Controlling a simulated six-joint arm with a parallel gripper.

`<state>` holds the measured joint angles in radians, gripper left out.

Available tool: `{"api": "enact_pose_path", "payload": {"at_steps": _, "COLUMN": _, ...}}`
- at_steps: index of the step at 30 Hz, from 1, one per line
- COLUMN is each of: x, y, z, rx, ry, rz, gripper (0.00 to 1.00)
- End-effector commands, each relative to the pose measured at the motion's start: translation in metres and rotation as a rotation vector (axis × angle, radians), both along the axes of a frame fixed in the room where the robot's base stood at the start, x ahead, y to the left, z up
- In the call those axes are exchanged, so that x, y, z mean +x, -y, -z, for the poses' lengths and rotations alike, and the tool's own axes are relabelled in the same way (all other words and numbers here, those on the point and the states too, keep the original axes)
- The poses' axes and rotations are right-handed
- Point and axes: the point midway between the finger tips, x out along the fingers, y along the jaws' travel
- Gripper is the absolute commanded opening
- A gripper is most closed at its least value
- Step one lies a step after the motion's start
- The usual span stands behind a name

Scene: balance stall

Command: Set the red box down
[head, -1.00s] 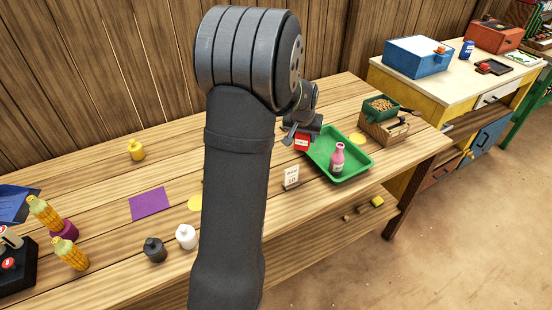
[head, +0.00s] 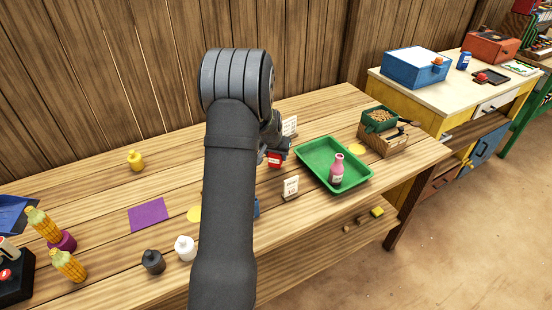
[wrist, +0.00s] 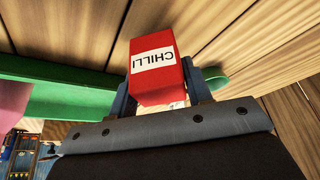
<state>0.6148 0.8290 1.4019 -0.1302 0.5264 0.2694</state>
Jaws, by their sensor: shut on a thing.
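The red box (wrist: 158,62) has a white label reading CHILLI. In the wrist view it sits between the two fingers of my gripper (wrist: 160,95), which is shut on it. In the head view the red box (head: 274,160) shows just right of my arm, left of the green tray, with my gripper (head: 272,152) partly hidden behind the arm. I cannot tell whether the box touches the table.
The green tray (head: 313,152) holds a pink bottle (head: 337,169). A white card (head: 290,187) stands in front of the box and another (head: 290,126) behind it. A wooden caddy (head: 385,143) is at the right. Bare wood lies behind the arm.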

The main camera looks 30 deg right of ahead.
Motion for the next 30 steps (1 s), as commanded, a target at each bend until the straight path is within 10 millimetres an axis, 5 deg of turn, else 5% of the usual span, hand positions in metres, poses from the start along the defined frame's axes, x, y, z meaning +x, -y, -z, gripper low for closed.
{"api": "enact_pose_path", "payload": {"at_steps": 3, "x": 0.000, "y": 0.000, "z": 0.017, "rx": 0.001, "ry": 0.000, "rz": 0.001, "gripper": 0.21}}
{"api": "enact_pose_path", "payload": {"at_steps": 14, "x": 0.000, "y": 0.000, "z": 0.021, "rx": 0.000, "ry": 0.000, "rz": 0.001, "gripper": 0.21}}
{"api": "enact_pose_path", "payload": {"at_steps": 15, "x": 0.000, "y": 0.000, "z": 0.021, "rx": 0.000, "ry": 0.000, "rz": 0.001, "gripper": 0.47}}
{"api": "enact_pose_path", "payload": {"at_steps": 18, "x": 0.000, "y": 0.000, "z": 0.021, "rx": 0.000, "ry": 0.000, "rz": 0.001, "gripper": 0.67}}
{"api": "enact_pose_path", "payload": {"at_steps": 30, "x": -0.001, "y": 0.000, "z": 0.014, "rx": -0.001, "ry": 0.002, "rz": 0.001, "gripper": 0.67}}
